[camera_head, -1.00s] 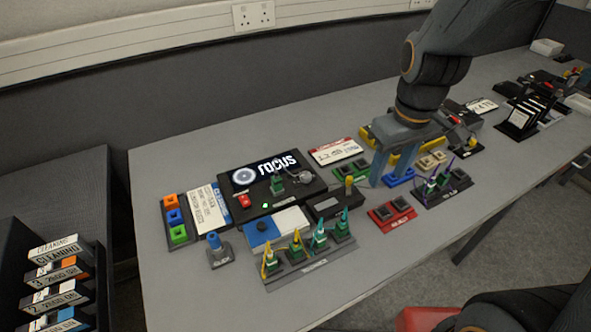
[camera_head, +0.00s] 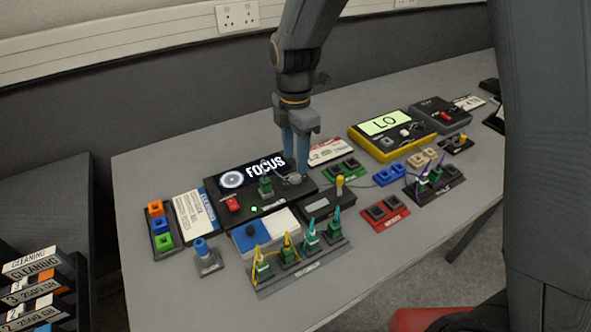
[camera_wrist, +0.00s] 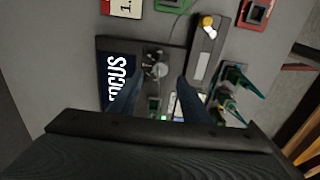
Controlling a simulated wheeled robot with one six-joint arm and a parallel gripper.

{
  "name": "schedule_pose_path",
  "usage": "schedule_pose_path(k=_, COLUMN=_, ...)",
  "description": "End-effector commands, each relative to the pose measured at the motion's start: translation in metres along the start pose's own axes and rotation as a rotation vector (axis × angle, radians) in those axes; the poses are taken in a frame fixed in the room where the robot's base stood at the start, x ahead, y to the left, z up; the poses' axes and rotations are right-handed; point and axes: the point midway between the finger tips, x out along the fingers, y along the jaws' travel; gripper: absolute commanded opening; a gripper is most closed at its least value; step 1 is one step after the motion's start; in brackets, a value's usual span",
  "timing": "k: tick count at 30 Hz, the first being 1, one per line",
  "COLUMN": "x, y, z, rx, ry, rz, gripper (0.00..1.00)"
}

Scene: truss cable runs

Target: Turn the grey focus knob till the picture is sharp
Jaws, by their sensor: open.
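The black focus device (camera_head: 215,190) sits on the table with a bright screen reading FOCUS (camera_head: 262,170) beside a ring picture. The lettering looks crisp in the head view. The grey focus knob (camera_head: 294,179) is on the device's right part; it also shows in the wrist view (camera_wrist: 159,70). My gripper (camera_head: 296,170) points down over the knob, its two blue fingers apart. In the wrist view the open fingers (camera_wrist: 156,85) lie either side of the knob's line. I cannot tell whether they touch it. A green connector (camera_head: 266,187) stands on the device, left of the knob.
A dark box with a yellow knob (camera_head: 339,186) stands close right of the device. A rack of green and teal connectors (camera_head: 300,262) is in front. A yellow tester reading LO (camera_head: 385,125) is at the right.

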Motion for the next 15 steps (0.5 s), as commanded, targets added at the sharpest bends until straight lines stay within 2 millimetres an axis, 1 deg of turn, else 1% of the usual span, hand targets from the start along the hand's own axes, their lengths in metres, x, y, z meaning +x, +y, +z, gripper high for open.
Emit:
schedule_pose_path(k=1, x=0.009, y=-0.002, z=0.000, rx=0.001, ry=0.001, rz=-0.005, gripper=0.43)
schedule_pose_path(k=3, x=0.019, y=-0.002, z=0.000, rx=0.002, ry=0.001, rz=-0.005, gripper=0.43)
schedule_pose_path(k=7, x=0.037, y=-0.002, z=0.000, rx=0.002, ry=0.000, rz=-0.003, gripper=0.43)
schedule_pose_path(k=12, x=0.050, y=-0.001, z=0.000, rx=0.003, ry=0.000, rz=-0.001, gripper=0.43)
schedule_pose_path(k=15, x=0.053, y=-0.001, z=0.000, rx=0.003, ry=0.000, rz=-0.001, gripper=0.43)
